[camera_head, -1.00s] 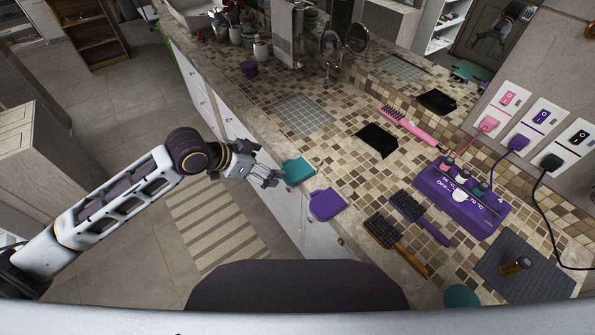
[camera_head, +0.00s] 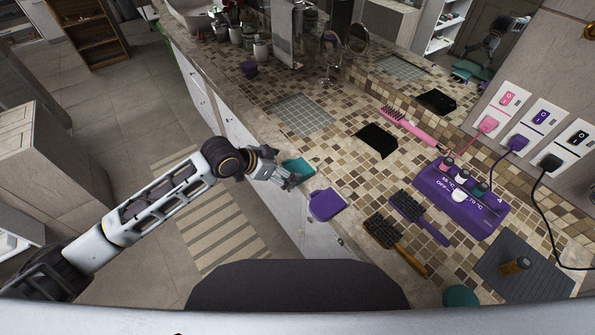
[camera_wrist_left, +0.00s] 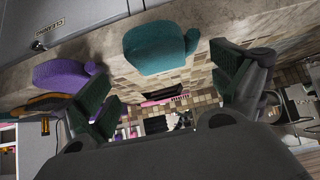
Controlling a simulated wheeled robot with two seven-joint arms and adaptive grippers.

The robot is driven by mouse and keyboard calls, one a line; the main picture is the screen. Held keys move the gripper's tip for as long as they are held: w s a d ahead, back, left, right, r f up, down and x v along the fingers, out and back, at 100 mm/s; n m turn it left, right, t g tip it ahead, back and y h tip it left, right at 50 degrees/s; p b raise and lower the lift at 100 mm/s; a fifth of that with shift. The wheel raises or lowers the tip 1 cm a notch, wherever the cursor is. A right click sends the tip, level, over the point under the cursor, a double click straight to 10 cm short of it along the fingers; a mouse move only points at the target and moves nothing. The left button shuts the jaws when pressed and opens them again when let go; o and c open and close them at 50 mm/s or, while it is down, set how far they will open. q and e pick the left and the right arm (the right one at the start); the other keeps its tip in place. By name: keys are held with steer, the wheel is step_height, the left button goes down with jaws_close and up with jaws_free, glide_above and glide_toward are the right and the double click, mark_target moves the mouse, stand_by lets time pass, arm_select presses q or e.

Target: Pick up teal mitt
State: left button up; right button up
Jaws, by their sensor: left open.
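The teal mitt (camera_head: 300,168) lies at the front edge of the tiled counter, partly hidden behind my left gripper in the head view. My left gripper (camera_head: 288,180) is open and right at the mitt. In the left wrist view the teal mitt (camera_wrist_left: 155,48) shows ahead, between and beyond the spread fingers of the left gripper (camera_wrist_left: 165,95), with nothing held. I cannot tell whether a finger touches it. My right gripper is not in view.
A purple mitt (camera_head: 326,204) lies just beside the teal one. Two brushes (camera_head: 382,230) (camera_head: 420,218), a purple power box (camera_head: 460,200), a pink brush (camera_head: 407,124) and a black cloth-like square (camera_head: 377,140) lie farther along the counter.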

mark_target(296, 170)
arm_select(q)
steer(key=shift+w+d+f, duration=0.15)
steer(key=shift+d+f, duration=0.05)
steer(key=shift+f, duration=0.1)
steer(key=shift+p+x, duration=0.35)
steer(key=shift+x, duration=2.2)
steer(key=shift+d, duration=0.1)
steer(key=shift+c, duration=0.3)
steer(key=c, duration=1)
steer(key=shift+r, duration=0.15)
step_height(296, 170, up, 10)
